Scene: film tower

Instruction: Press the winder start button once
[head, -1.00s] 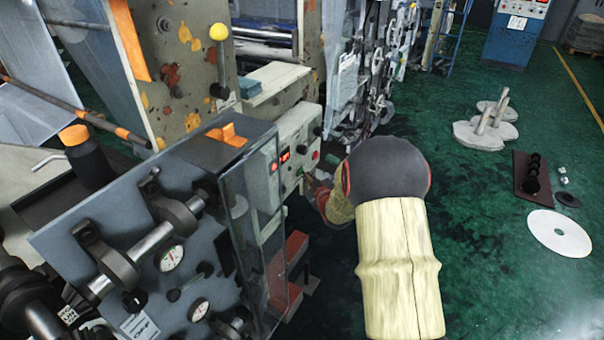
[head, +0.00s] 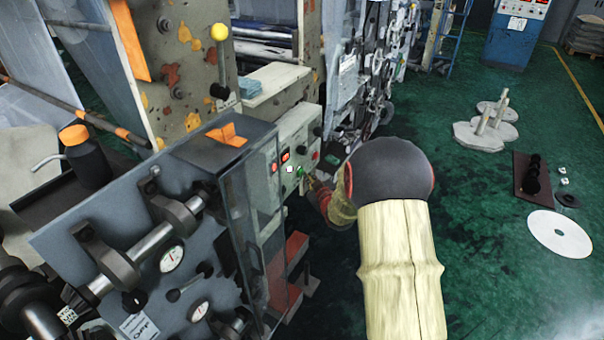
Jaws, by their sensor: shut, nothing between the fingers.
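The grey control panel (head: 297,135) on the winder's side carries red-lit displays, small knobs and buttons. I cannot tell whether the tip touches the button. My own wrist and arm hide most of the gripper.
A clear guard (head: 236,215) stands at the near machine's right edge, left of the panel. A yellow-knobbed lever (head: 219,33) rises behind it. On the green floor at right lie a white disc (head: 559,233) and a brown plate (head: 519,187). The floor between is clear.

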